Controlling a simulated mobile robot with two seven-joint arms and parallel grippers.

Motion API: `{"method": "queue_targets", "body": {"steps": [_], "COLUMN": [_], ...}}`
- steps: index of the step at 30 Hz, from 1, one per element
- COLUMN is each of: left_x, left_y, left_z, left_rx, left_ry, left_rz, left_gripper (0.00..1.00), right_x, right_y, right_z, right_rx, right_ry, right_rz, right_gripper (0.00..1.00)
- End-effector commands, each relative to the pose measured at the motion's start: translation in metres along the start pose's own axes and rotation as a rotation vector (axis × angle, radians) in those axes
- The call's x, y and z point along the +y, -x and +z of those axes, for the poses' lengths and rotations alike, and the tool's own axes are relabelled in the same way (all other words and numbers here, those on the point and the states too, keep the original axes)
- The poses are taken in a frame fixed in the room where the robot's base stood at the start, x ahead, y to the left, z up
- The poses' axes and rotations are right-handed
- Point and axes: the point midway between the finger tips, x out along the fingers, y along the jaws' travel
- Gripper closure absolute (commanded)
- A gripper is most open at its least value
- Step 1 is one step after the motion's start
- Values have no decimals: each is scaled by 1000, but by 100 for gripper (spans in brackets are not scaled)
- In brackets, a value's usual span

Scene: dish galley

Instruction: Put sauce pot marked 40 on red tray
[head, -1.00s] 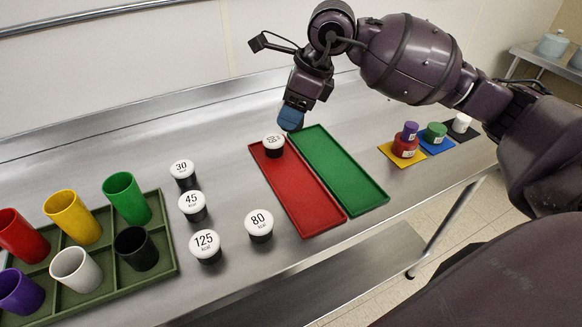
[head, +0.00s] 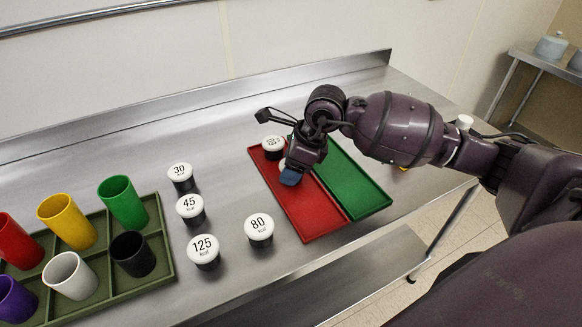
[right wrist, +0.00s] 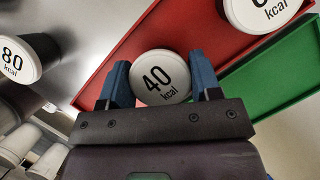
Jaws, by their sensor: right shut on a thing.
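The sauce pot marked 40 (right wrist: 158,77), with a white lid, is between the two blue fingertips of my right gripper (right wrist: 160,84) in the right wrist view. The gripper is shut on it. In the head view my right gripper (head: 290,177) is over the far half of the red tray (head: 314,217), and only a bit of the pot's white lid shows beside the fingers. I cannot tell whether the pot's base touches the tray. My left gripper is not in view.
Another white-lidded pot (head: 273,143) stands at the red tray's far end, close by. The green tray (head: 353,184) adjoins on the right. Pots marked 30 (head: 180,172), 45 (head: 190,205), 80 (head: 259,227) and 125 (head: 204,248) stand left. The red tray's near half is clear.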

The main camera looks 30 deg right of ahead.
Motion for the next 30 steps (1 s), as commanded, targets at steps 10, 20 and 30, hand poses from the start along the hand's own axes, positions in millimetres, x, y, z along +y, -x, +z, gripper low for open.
{"method": "queue_targets", "body": {"steps": [10, 20, 30], "left_x": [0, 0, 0], "left_y": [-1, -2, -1], "left_z": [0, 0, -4], "left_rx": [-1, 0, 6], "left_ry": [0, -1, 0], "left_rz": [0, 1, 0], "left_gripper": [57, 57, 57], "right_x": [0, 0, 0], "right_y": [-6, -8, -1], "right_z": [-2, -3, -2], "right_rx": [-2, -1, -2], "right_ry": [1, 1, 1], "right_rz": [-1, -1, -3], "right_gripper": [66, 17, 17]}}
